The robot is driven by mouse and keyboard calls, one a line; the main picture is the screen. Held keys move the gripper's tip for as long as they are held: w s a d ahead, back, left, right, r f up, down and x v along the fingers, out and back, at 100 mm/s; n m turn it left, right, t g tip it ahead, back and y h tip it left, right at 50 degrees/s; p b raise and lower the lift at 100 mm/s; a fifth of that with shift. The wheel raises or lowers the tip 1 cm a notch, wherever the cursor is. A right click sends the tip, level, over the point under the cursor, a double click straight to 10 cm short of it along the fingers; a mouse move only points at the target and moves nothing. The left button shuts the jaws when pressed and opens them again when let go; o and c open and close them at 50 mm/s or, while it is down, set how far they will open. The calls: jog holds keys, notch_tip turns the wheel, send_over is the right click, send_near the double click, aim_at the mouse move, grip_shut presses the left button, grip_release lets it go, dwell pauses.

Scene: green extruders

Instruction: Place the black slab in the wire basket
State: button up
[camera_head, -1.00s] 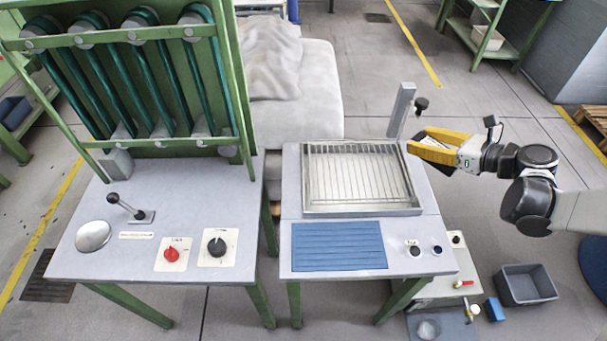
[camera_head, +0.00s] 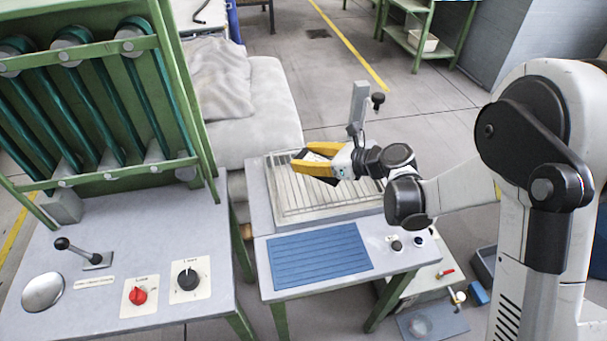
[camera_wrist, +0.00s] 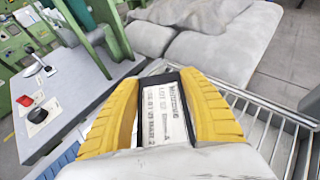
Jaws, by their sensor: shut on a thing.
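My gripper (camera_head: 313,166) has yellow fingers and is shut on the black slab (camera_head: 318,181), whose dark edge shows between and below the fingers in the head view. In the wrist view the slab (camera_wrist: 162,112) shows a white printed label and a dark border, held between both yellow fingers. The wire basket (camera_head: 291,202) is a shallow wire-grid tray on the right-hand grey table. My gripper and the slab are over the basket's far part in the head view. The gap between slab and wires cannot be judged. My gripper and arm hide part of the basket.
A blue ribbed mat (camera_head: 320,256) lies in front of the basket. A grey post (camera_head: 358,105) with a black knob stands behind it. The left table (camera_head: 120,262) holds a lever and red and black knobs, below a green frame. A grey cushioned block (camera_head: 262,110) stands behind.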

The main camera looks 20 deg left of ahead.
aim_at(304, 176)
jog(key=shift+s+a+f, duration=0.15)
jog(key=shift+a, duration=0.05)
jog(key=shift+f+b, duration=1.1)
jog(key=shift+f, duration=0.8)
jog(key=shift+f, duration=0.2)
jog(key=o, duration=1.4)
jog(key=shift+c, duration=0.2)
jog(key=shift+r, duration=0.15)
jog(key=p+v, duration=0.4)
jog(key=v, duration=0.7)
jog(key=shift+s+d+r, duration=0.1)
jog(key=shift+d+r, duration=0.1)
jog(key=shift+d, duration=0.3)
